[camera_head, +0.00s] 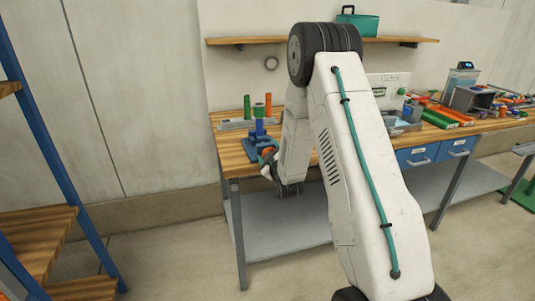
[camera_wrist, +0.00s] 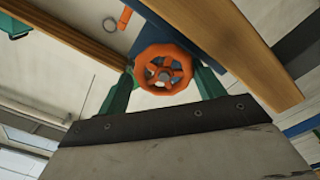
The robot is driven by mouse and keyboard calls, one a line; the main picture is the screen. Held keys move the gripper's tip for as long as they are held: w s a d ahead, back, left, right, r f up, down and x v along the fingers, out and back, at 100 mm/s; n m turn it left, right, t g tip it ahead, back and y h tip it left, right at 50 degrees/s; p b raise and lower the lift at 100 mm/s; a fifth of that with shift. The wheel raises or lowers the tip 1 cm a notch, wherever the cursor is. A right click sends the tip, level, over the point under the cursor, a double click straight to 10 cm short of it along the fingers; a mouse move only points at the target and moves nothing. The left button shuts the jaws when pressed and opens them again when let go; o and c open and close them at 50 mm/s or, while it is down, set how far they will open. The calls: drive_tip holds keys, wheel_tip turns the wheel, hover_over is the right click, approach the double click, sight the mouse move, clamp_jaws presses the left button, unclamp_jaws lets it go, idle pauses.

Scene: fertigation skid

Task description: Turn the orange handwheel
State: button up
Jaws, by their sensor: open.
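The orange handwheel (camera_wrist: 153,54), with a round hub and spokes, shows in the middle of the wrist view. It sits on the front of a blue body (camera_wrist: 190,32) at the bench edge. My gripper (camera_wrist: 164,78) is open, with one green finger on each side of the wheel's lower part. I cannot tell whether the fingers touch the rim. In the head view the blue valve stand (camera_head: 252,143) is on the left end of the bench, and my gripper (camera_head: 268,162) is in front of it. The wheel is small and partly hidden there.
The wooden workbench (camera_head: 229,154) carries several coloured cylinders (camera_head: 257,109) at the back left. Orange and green parts (camera_head: 443,115) lie at the right. A wall shelf (camera_head: 238,41) holds a teal box (camera_head: 357,22). A blue-framed rack (camera_head: 48,135) stands at the left.

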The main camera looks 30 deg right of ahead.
drive_tip(key=v, duration=0.8)
drive_tip(key=shift+s, duration=0.4)
idle(0.4)
drive_tip(key=shift+a+f, duration=0.1)
drive_tip(key=v, duration=0.7)
drive_tip(key=shift+s, duration=0.4)
drive_tip(key=shift+a+f, duration=0.1)
drive_tip(key=shift+a, duration=0.05)
